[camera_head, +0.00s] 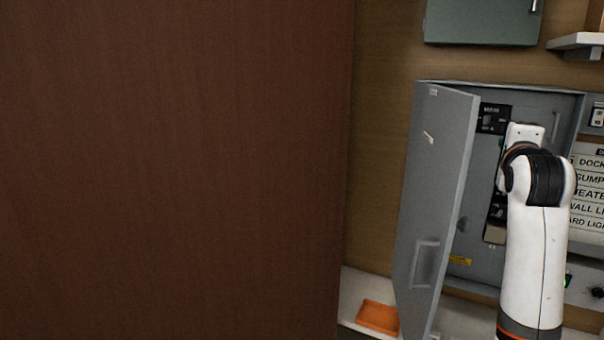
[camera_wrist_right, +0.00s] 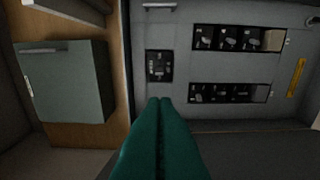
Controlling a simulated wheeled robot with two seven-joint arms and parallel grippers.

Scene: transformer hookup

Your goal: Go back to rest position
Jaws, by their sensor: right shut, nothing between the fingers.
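My right arm stands at the right of the head view, in front of an open grey electrical cabinet (camera_head: 470,245). Its hand reaches toward the cabinet's inside, and its fingers are hidden there by the wrist. In the right wrist view the green fingers of my right gripper (camera_wrist_right: 161,100) are pressed together with nothing between them. They point toward the cabinet's inner panel (camera_wrist_right: 225,65), which has a small black switch block (camera_wrist_right: 159,66) and two rows of breakers. I cannot tell whether the fingertips touch the panel. My left gripper is not in view.
The cabinet door (camera_head: 437,185) stands open to the left of my right arm. A large brown wooden panel (camera_head: 170,170) fills the left of the head view. An orange tray (camera_head: 378,317) lies on the white counter. A closed grey-green box (camera_head: 480,22) hangs above.

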